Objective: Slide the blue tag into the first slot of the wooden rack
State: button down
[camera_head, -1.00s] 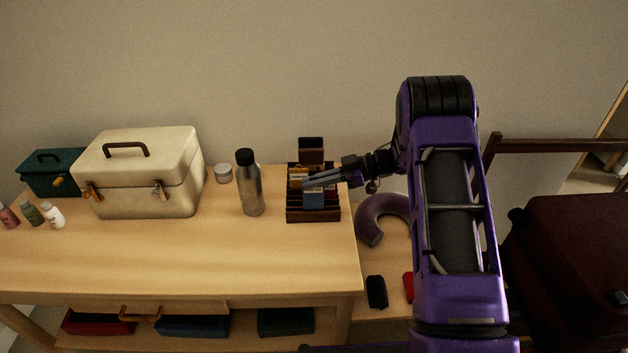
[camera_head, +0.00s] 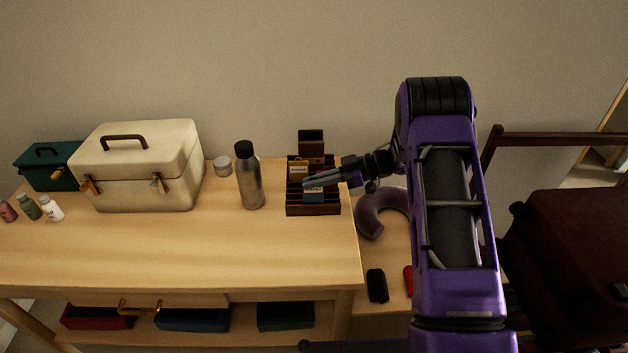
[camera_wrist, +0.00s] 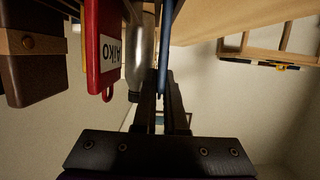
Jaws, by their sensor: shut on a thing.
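The dark wooden rack (camera_head: 313,211) stands at the right end of the table, with several tags in it. My gripper (camera_head: 308,183) is over the rack's front part, shut on the blue tag (camera_head: 314,197). The blue tag hangs below the fingers, its lower edge hidden at the rack's front slots; I cannot tell how deep it sits. In the wrist view the blue tag (camera_wrist: 166,45) shows edge-on between the fingers (camera_wrist: 164,95). A red tag (camera_wrist: 106,45) lettered AIKO and a brown tag (camera_wrist: 35,60) are beside it.
A steel bottle (camera_head: 249,180) stands close left of the rack, with a small jar (camera_head: 222,166) behind it. A cream case (camera_head: 140,170) stands further left. A purple neck pillow (camera_head: 372,215) lies right of the rack. The table's front middle is clear.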

jog(key=shift+f, duration=0.35)
jog(key=c, duration=0.9)
grip_release()
jog(key=v, duration=1.7)
jog(key=shift+d, duration=0.2)
jog(key=shift+r, duration=0.1)
